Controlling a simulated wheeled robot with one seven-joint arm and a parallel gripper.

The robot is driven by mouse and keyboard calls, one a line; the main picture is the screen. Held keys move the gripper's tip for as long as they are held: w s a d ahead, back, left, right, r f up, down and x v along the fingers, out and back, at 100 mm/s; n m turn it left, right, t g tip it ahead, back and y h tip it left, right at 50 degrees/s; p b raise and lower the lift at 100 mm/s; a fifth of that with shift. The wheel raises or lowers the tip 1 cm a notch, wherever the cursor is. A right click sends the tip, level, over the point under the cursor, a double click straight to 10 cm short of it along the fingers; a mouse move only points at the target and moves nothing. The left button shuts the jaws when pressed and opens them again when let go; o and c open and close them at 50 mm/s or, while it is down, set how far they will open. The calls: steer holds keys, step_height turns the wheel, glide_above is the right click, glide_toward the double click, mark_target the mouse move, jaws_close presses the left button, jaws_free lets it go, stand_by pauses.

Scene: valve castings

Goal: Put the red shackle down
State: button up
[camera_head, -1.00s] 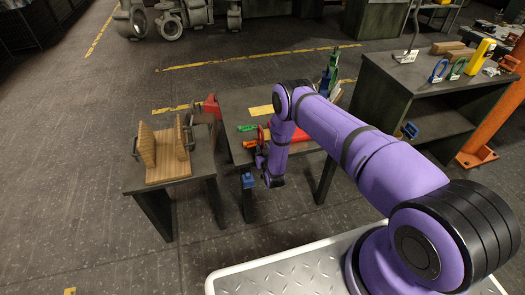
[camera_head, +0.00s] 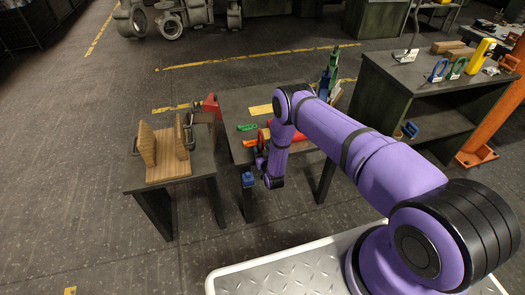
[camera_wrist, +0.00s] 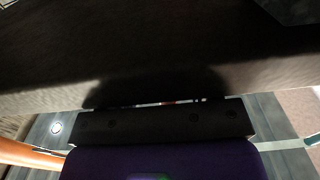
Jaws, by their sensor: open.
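My gripper (camera_head: 260,154) is open, low over the front edge of the middle table (camera_head: 236,108), and is partly covered by my purple arm. A small red piece, possibly the red shackle (camera_head: 263,136), shows just behind the gripper on the table side. It is too small and covered to tell its shape, or whether it touches the gripper or the table. In the wrist view, a dark surface fills most of the picture above the gripper's dark body, and the fingertips cannot be made out.
A blue clamp (camera_head: 248,180) is at the table's front edge. Orange (camera_head: 250,143) and green (camera_head: 247,127) tools lie on top. A red vise (camera_head: 211,106) is to the left, beside a table with a wooden holder (camera_head: 168,170). Blue (camera_head: 438,70) and green (camera_head: 457,68) shackles stand on the right bench.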

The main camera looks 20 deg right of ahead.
steer(key=shift+s+r, duration=0.2)
steer(key=shift+r, duration=0.1)
steer(key=s, duration=1.1)
steer(key=shift+s, duration=0.3)
